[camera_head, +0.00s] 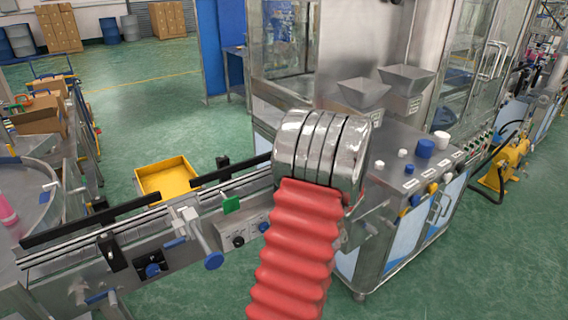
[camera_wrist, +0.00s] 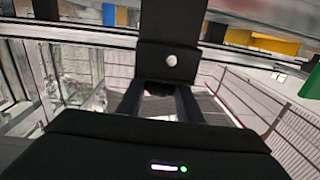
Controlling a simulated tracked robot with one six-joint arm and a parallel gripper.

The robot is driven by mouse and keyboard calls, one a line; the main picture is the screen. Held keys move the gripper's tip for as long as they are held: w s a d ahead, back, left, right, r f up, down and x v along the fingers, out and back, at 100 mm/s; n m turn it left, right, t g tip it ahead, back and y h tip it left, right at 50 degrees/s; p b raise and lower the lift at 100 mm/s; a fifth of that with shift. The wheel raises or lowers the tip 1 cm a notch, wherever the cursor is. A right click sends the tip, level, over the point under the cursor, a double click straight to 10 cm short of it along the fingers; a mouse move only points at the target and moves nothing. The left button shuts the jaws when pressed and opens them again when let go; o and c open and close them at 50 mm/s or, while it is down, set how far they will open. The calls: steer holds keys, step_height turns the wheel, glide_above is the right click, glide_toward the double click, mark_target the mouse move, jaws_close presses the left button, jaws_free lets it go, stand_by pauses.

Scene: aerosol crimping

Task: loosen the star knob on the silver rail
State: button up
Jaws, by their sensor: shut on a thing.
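In the wrist view, the two dark fingers of my gripper (camera_wrist: 160,94) reach up to a small dark piece, the star knob (camera_wrist: 159,88), and are shut on it. Its star shape is mostly hidden and too dark to make out. It sits just under a black bracket (camera_wrist: 170,30) with a round silver bolt head. The silver rail (camera_wrist: 80,32) runs across the top behind the bracket. In the head view, the silver rail (camera_head: 140,220) crosses the lower left, and my red and silver arm covers its right part. My gripper does not show there.
Blue knobs (camera_head: 153,270) and a blue-ended lever (camera_head: 214,260) stick out from the rail's front. A yellow bin (camera_head: 168,180) stands on the floor behind. The steel machine (camera_head: 400,150) stands at right.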

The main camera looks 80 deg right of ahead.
steer(key=shift+w+r, duration=0.1)
steer(key=shift+r, duration=0.1)
steer(key=o, duration=1)
steer(key=shift+f, duration=0.1)
steer(key=shift+o, duration=0.2)
steer(key=v, duration=1.3)
steer(key=shift+s+a, duration=0.2)
steer(key=shift+s, duration=0.15)
steer(key=shift+f, duration=0.1)
